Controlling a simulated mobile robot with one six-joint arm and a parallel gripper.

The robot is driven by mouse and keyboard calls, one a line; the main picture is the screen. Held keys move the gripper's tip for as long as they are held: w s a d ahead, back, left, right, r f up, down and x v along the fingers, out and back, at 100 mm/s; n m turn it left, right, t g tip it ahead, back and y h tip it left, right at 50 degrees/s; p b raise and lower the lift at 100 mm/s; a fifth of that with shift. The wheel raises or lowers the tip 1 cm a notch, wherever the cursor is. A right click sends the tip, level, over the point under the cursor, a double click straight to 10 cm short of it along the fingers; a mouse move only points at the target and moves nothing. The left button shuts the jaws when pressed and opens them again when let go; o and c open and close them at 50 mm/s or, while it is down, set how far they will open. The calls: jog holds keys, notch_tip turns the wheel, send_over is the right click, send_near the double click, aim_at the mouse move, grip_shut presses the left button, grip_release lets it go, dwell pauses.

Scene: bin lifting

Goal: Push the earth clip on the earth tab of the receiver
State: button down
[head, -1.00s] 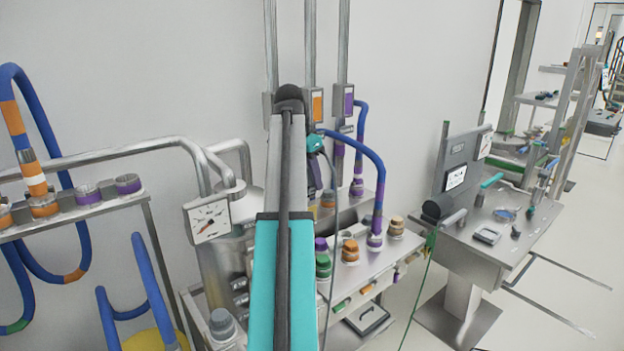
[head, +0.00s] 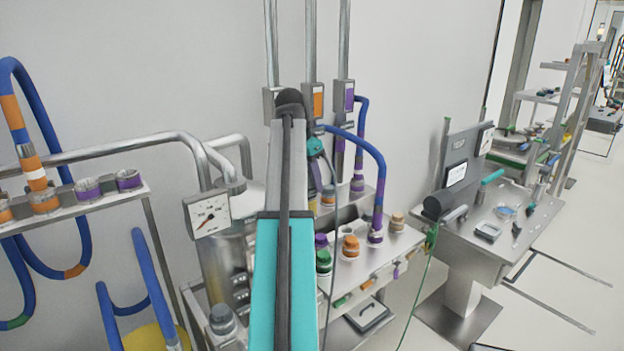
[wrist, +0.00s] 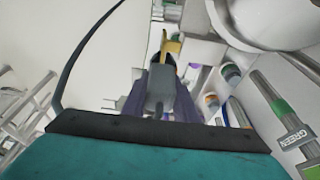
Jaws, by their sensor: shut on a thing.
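In the wrist view my gripper (wrist: 160,98) is shut on a small grey piece (wrist: 160,88), which looks like the earth clip. A brass-yellow part (wrist: 172,48) shows just beyond the grey piece; I cannot tell whether it belongs to the clip or is the tab. In the head view my gripper (head: 324,168) is partly hidden behind my arm, above the bench with the coloured fittings. A silver vessel (head: 222,262), perhaps the receiver, stands left of my arm. A large round metal body (wrist: 275,18) fills the upper right of the wrist view. No contact with a tab is clear.
A blue hose (head: 360,142) arches just right of my gripper. Several coloured caps stand on the bench (head: 398,243). A gauge (head: 211,212) is at the left. A thin dark cable (wrist: 78,55) curves through the wrist view. A steel table (head: 500,245) stands at the right.

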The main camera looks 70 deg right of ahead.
aim_at(313, 194)
jog(key=shift+f, duration=0.5)
jog(key=shift+f+b, duration=0.4)
jog(key=shift+f, duration=0.5)
jog(key=shift+f, duration=1.1)
dwell(1.8)
jog(key=c, duration=1.3)
grip_release()
jog(key=shift+c, duration=0.2)
jog(key=shift+r+b, duration=0.2)
jog(key=shift+b, duration=0.1)
jog(key=b+v, duration=0.3)
jog(key=v, duration=1)
jog(key=shift+a+r, duration=0.2)
jog(key=shift+w+f, duration=0.1)
